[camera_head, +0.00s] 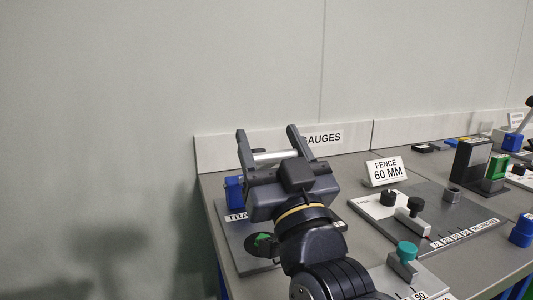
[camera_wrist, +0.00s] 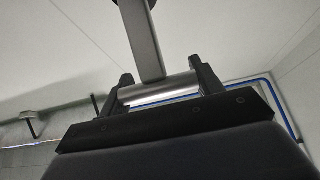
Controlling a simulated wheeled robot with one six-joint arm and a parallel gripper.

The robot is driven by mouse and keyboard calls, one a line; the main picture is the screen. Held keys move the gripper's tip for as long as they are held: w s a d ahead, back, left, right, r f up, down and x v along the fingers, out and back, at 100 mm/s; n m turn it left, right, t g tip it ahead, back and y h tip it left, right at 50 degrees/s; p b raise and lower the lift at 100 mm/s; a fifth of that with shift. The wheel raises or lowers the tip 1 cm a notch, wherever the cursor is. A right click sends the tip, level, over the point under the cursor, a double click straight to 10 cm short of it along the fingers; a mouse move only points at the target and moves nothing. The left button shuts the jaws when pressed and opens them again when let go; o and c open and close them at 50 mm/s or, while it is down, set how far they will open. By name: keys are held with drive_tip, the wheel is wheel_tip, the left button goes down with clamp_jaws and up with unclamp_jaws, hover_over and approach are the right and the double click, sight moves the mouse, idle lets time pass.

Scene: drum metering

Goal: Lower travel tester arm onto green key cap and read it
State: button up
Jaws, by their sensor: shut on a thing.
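My gripper (camera_head: 266,133) is above the left end of the bench, jaws shut on a silver cylindrical bar (camera_head: 276,156), with a finger at each end. The bar also shows in the wrist view (camera_wrist: 158,91). There a flat grey arm (camera_wrist: 142,38) runs from it to a dark round part at the top edge. The green key cap (camera_head: 263,238) sits on a dark round piece on a grey base plate (camera_head: 238,241), low and left of my wrist. A blue block (camera_head: 234,190) shows behind my gripper. My arm hides much of the tester, its label and any reading.
A fence plate (camera_head: 378,215) with black knobs and a "FENCE 60 MM" sign (camera_head: 386,171) lies to the right. A teal-knobbed fixture (camera_head: 406,253) is close on my arm's right. A low back panel (camera_head: 230,153) borders the bench. Blue and green fixtures stand farther right.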

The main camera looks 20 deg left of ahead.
sight(272, 163)
drive_tip(key=shift+s+d+f+b, duration=0.3)
drive_tip(key=shift+s+f+b, duration=0.05)
drive_tip(key=shift+f+b, duration=0.35)
drive_tip(key=shift+s+d+f+b, duration=0.3)
drive_tip(key=shift+s+f+b, duration=0.05)
drive_tip(key=shift+f+b, duration=0.35)
drive_tip(key=shift+s+d+f+b, duration=0.3)
drive_tip(key=shift+s+f+b, duration=0.05)
drive_tip(key=shift+f+b, duration=0.35)
drive_tip(key=o, duration=1)
drive_tip(key=shift+s+r, duration=0.1)
drive_tip(key=o, duration=0.4)
drive_tip(key=shift+d, duration=0.1)
